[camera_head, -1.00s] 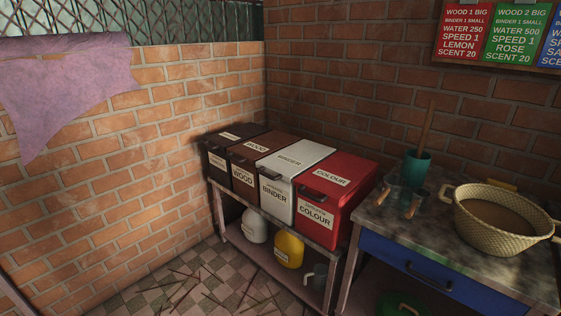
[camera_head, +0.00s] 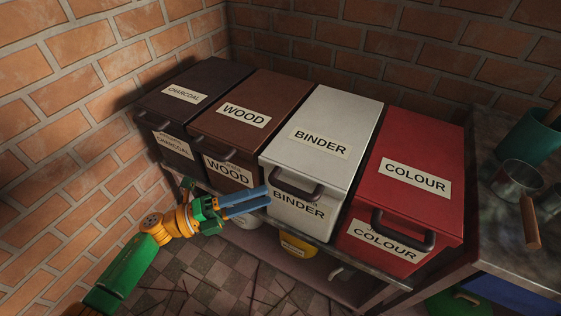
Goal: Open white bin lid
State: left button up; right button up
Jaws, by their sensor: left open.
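The white bin (camera_head: 300,222), labelled BINDER, stands between the brown WOOD bin and the red COLOUR bin. Its white lid (camera_head: 335,110) is closed and has a dark handle (camera_head: 298,188) at its front edge. My left gripper (camera_head: 268,197) reaches in from the lower left, its blue fingers pointing right toward the handle. It is open and looks empty, with the fingertips just left of the handle; I cannot tell whether they touch the bin. My right gripper is not in view.
The brown WOOD bin (camera_head: 265,90), dark CHARCOAL bin (camera_head: 205,75) and red COLOUR bin (camera_head: 428,140) flank the white bin on a low shelf. A worktop with a metal mug (camera_head: 518,180) and a teal cup (camera_head: 530,135) stands at right. Brick walls close off the back and left.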

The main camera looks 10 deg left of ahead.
aim_at(291, 187)
pick_arm(q)
jog(key=x, duration=0.2)
jog(key=p+x, duration=0.1)
jog(key=x, duration=0.1)
jog(key=s+x, duration=0.1)
jog(key=x, duration=0.2)
jog(key=shift+d+r+p, duration=0.2)
jog(key=shift+r+p, duration=0.2)
jog(key=shift+w+d+f, duration=0.1)
jog(key=shift+w+d, duration=0.05)
grip_shut()
dwell(0.7)
